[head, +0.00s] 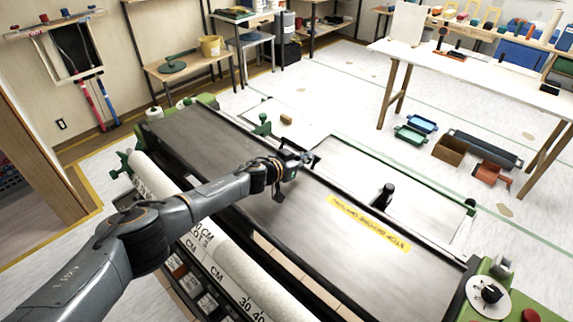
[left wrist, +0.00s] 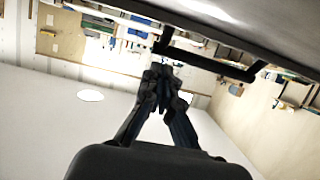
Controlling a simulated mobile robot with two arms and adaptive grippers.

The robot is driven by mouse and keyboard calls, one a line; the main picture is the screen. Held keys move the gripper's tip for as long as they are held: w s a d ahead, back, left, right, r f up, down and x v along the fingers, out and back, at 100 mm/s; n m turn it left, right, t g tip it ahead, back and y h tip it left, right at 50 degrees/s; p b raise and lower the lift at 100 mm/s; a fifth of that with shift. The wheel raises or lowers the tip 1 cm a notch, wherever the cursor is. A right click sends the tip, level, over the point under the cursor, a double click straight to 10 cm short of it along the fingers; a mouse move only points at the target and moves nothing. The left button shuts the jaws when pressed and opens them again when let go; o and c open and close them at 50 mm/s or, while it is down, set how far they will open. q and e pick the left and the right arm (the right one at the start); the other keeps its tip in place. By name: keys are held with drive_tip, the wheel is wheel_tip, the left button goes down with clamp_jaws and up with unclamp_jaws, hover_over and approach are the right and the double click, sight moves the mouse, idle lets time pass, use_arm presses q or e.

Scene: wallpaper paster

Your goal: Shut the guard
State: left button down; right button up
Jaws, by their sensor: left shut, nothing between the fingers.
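The guard, as I take it, is the long dark grey panel (head: 340,212) with a yellow warning label on the green-ended pasting machine. In the head view it lies across the top of the machine. My left gripper (head: 304,159) is over the panel's far edge, near its middle. In the left wrist view its fingers (left wrist: 163,72) are together and empty. A black bar handle (left wrist: 208,60) crosses just beyond them, under a dark surface (left wrist: 240,32). Whether the fingers touch the bar I cannot tell. My right gripper is not in view.
A black upright piece (head: 382,196) stands near the panel's far edge. A white paper roll (head: 245,275) runs along the near side. A dial (head: 489,293) is at the right end. A white worktable (head: 480,72) stands at the back right, with trays and boxes on the floor below.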

use_arm(q)
drive_tip(key=v, duration=0.9)
drive_tip(key=shift+s+r, duration=0.2)
drive_tip(key=shift+s, duration=0.1)
drive_tip(key=shift+a, duration=0.15)
